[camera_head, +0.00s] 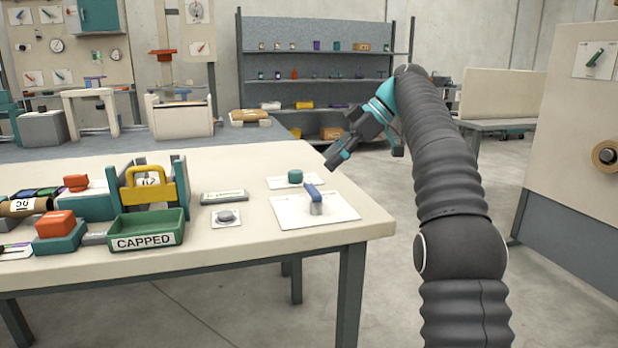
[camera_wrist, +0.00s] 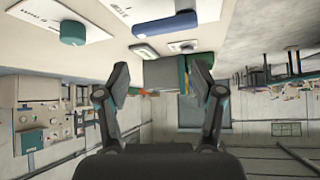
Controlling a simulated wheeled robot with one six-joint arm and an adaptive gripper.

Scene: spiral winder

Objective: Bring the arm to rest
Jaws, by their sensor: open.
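My arm rises on the right side of the head view and bends over toward the table's right end. My gripper (camera_head: 366,143) hangs in the air past the table's right part, above table height. In the wrist view my gripper (camera_wrist: 160,88) shows its two fingers spread apart with nothing held between them. The wrist view is turned over, with the table top along its upper part.
The table (camera_head: 375,222) holds a green CAPPED tray (camera_head: 146,241), a yellow-handled holder (camera_head: 150,190), a blue-handled piece (camera_head: 314,198) on a white sheet and a teal knob (camera_head: 295,176). A panel (camera_head: 560,160) stands right. Shelves (camera_head: 312,80) stand behind. Floor between table and panel is clear.

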